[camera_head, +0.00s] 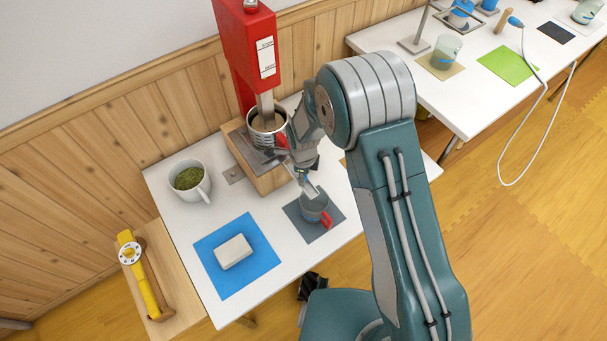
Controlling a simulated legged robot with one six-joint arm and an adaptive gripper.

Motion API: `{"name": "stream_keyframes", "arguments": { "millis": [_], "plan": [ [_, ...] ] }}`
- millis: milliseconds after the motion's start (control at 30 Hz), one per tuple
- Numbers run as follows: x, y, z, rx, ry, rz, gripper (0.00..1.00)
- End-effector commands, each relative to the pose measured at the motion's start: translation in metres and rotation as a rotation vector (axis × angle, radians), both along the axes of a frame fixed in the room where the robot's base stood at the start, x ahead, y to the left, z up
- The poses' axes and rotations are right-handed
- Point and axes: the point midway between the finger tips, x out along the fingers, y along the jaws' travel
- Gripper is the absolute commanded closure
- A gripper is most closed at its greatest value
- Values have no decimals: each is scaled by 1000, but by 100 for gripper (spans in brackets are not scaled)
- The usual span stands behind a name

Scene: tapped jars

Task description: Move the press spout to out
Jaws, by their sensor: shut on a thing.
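The red press (245,50) stands at the back of the white table, with a silver pot (266,130) under its ram on a wooden block. The press spout (309,187) appears as a pale, narrow chute in front of the pot, sloping down toward the mug. My gripper (303,172) is at the spout's upper part and looks shut on it; my wrist hides part of the contact. A grey mug (315,207) with a red handle stands below the spout on a dark grey mat (335,190). I cannot tell the spout's exact position setting.
A white cup of green leaves (189,180) stands at the left, and a white block (234,252) lies on a blue mat (215,275). A yellow-handled tool (145,275) lies on a wooden stand at lower left. A second table (385,40) with jars is at upper right.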

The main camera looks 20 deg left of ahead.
Motion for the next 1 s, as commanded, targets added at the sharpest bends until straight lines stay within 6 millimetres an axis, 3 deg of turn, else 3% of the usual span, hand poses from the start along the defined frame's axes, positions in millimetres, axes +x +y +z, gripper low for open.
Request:
{"name": "stream_keyframes", "arguments": {
  "millis": [167,200,233,267,667,767,1000],
  "plan": [
    [0,0,-1,1,-2,1,100],
    [0,0,-1,1,-2,1,46],
    [0,0,-1,1,-1,1,33],
    [0,0,-1,1,-1,1,29],
    [1,-1,3,3,-3,1,29],
    [1,0,13,3,-4,1,29],
    [2,1,61,4,-6,1,29]
  ]
}}
